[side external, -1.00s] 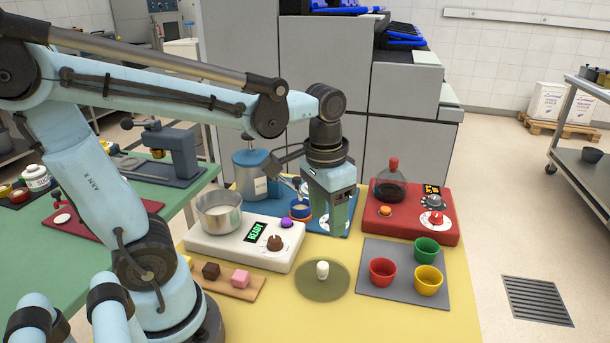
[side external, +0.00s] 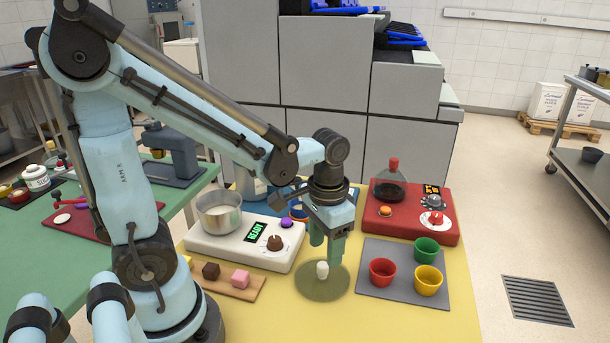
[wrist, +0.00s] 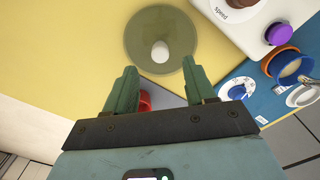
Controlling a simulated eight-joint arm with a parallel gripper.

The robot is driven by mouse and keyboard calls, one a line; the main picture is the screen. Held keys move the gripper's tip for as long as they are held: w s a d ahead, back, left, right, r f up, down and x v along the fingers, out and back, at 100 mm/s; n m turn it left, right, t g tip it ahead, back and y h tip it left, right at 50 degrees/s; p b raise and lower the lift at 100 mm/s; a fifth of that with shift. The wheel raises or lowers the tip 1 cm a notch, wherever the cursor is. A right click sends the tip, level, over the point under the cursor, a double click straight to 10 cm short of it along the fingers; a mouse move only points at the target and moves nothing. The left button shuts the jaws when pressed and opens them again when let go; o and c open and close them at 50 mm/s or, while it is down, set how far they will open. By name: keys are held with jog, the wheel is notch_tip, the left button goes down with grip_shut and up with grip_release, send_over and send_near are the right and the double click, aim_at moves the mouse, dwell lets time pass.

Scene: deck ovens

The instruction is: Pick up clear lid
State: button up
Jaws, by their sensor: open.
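The clear lid (side external: 309,289) is a see-through olive-tinted disc lying flat on the yellow tabletop. Its white upright knob (side external: 322,270) stands at its centre. My gripper (side external: 327,254) is pointed down just above and behind the knob, its green fingers apart and nothing between them. In the wrist view the lid (wrist: 138,38) lies past my fingertips (wrist: 160,66). The knob (wrist: 160,51) appears roughly centred between the finger lines, slightly beyond the tips. I see no contact.
A white heater (side external: 232,250) carries a steel pot (side external: 218,213) at left. A wooden board (side external: 250,291) holds brown and pink cubes. A grey mat (side external: 397,291) with red, yellow and green cups lies close on the right. A red machine (side external: 440,234) with a glass jug stands behind.

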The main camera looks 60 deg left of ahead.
aim_at(323, 265)
jog(key=shift+s+f, duration=0.15)
jog(key=shift+f, duration=2.3)
grip_shut()
jog(key=shift+r, duration=0.2)
